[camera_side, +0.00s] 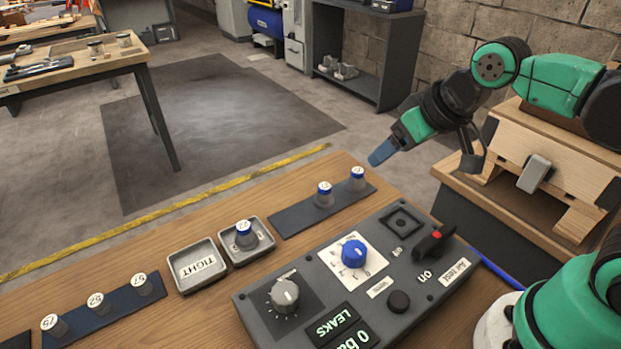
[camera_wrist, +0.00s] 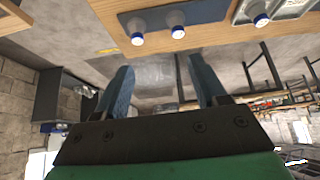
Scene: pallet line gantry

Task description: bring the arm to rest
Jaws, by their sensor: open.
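My gripper (camera_side: 379,154) is held in the air at the right of the side view, above and behind the far end of the wooden bench. Its blue fingers point down and to the left. In the wrist view my gripper (camera_wrist: 159,78) shows two blue fingers spread apart with nothing between them. The picture there is upside down. The closest things are two blue-capped pieces (camera_side: 325,194) on a dark strip (camera_side: 292,222), and the fingers are clear of them.
A grey test panel (camera_side: 259,320) with knobs and a red-tipped lever (camera_side: 435,241) fills the bench front. Two trays stand left of it: one labelled TIGHT (camera_side: 184,285), one holding a blue-capped piece (camera_side: 245,235). Several pieces stand on a left strip (camera_side: 110,311). A wooden stand (camera_side: 516,133) is near my arm.

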